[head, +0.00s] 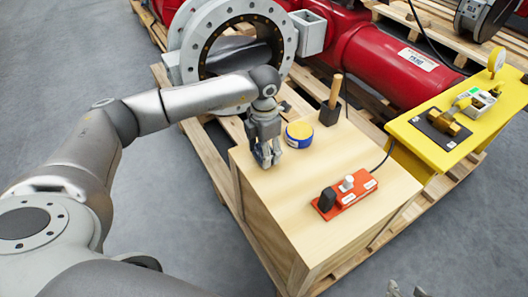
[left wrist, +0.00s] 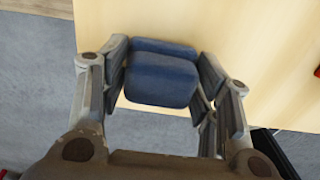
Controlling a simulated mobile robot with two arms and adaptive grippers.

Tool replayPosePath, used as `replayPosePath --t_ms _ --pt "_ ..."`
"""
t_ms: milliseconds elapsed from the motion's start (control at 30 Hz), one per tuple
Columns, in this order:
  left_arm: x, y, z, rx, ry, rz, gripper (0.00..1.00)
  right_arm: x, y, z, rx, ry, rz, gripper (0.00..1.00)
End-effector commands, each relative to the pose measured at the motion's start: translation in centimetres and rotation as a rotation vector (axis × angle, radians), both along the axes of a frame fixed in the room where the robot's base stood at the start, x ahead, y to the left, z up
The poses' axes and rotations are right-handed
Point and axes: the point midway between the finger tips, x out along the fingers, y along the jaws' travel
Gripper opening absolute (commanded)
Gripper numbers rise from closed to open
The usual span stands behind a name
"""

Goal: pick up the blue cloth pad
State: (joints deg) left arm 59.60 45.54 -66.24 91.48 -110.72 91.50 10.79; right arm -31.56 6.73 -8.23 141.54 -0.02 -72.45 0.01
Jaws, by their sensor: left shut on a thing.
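The blue cloth pad (left wrist: 160,78) is dark blue and looks folded, with a second layer showing behind the front one. In the left wrist view it sits between the two fingers of my left gripper (left wrist: 163,85), which is shut on it. In the head view my left gripper (head: 267,157) points down at the left edge of the wooden crate top (head: 300,205); the pad is mostly hidden there by the fingers. I cannot tell whether the pad touches the wood. Tips of my right gripper (head: 406,291) show apart at the bottom edge of the head view.
A red power strip (head: 345,193) lies nearer. A yellow stand (head: 430,140) and a large flanged pipe (head: 205,50) are beyond.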

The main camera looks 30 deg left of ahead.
Motion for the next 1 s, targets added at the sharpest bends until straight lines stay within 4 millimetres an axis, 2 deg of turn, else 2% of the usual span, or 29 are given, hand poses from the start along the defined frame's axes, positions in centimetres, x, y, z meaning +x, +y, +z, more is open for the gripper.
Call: replayPosePath --t_ms 300,567,700,867,1000 --pt "0.0 0.0 0.7 -0.001 -0.001 0.0 0.33 -0.4 -0.1 -0.1 -0.005 0.025 -0.001 0.4" --pt "0.1 0.0 3.3 -0.001 -0.003 0.0 0.33 -4.2 -1.4 -1.4 -0.043 0.201 -0.018 0.4" --pt "0.9 -2.0 5.9 -0.003 -0.004 -0.004 0.33 -6.9 -2.2 -1.8 -0.067 0.324 -0.027 0.4" --pt "2.2 -4.8 9.5 -0.002 -0.006 -0.003 0.33 -7.1 -2.2 -1.1 -0.069 0.331 -0.027 0.4" --pt "3.3 -7.5 10.6 -0.001 -0.002 -0.003 0.33 -7.0 -2.2 -0.8 -0.068 0.33 -0.027 0.4"
